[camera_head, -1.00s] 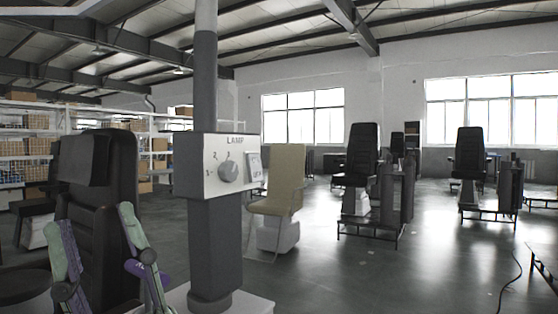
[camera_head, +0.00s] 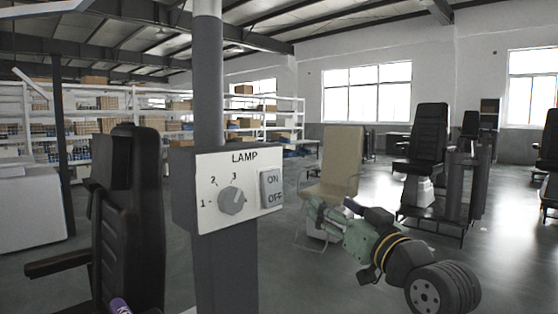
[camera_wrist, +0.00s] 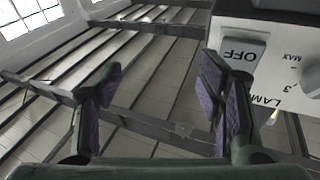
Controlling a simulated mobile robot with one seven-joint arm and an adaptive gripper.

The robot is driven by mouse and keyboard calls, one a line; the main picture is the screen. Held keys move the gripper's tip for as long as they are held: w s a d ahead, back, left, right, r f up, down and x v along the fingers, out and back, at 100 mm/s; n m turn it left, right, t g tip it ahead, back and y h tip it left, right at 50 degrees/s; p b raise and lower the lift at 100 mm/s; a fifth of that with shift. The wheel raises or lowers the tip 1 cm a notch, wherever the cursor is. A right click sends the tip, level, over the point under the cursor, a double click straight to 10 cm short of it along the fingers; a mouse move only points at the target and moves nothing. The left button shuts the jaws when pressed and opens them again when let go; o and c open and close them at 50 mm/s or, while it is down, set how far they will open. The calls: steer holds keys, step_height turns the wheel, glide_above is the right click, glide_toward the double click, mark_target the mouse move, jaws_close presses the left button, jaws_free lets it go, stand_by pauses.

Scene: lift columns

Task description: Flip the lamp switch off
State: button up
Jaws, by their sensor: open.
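The lamp box (camera_head: 186,205) is mounted on a grey column, with a white LAMP face. On that face are a round grey knob (camera_head: 231,200) marked 1, 2, 3 and a pale rocker switch (camera_head: 271,188) marked ON above and OFF below. Which half is pressed in is hard to tell. My gripper (camera_head: 314,208) is right of the switch and apart from it. In the wrist view my gripper (camera_wrist: 158,85) is open and empty.
The grey column (camera_head: 208,90) rises above the box. A black chair (camera_head: 135,220) stands at left and a beige chair (camera_head: 340,160) behind my gripper. Shelves (camera_head: 90,120) line the back left. The space just in front of the panel is clear.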

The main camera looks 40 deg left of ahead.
steer(key=d+r+n+g, duration=0.1)
steer(key=d+r+g, duration=0.1)
steer(key=d, duration=0.1)
steer(key=n+g, duration=0.4)
steer(key=g, duration=0.2)
glide_toward(273, 180)
steer(key=a+p, duration=0.2)
steer(key=a, duration=0.2)
steer(key=a+p, duration=0.1)
steer(key=a, duration=0.3)
steer(key=shift+w+p, duration=0.25)
steer(key=shift+p, duration=0.15)
steer(key=shift+f, duration=0.1)
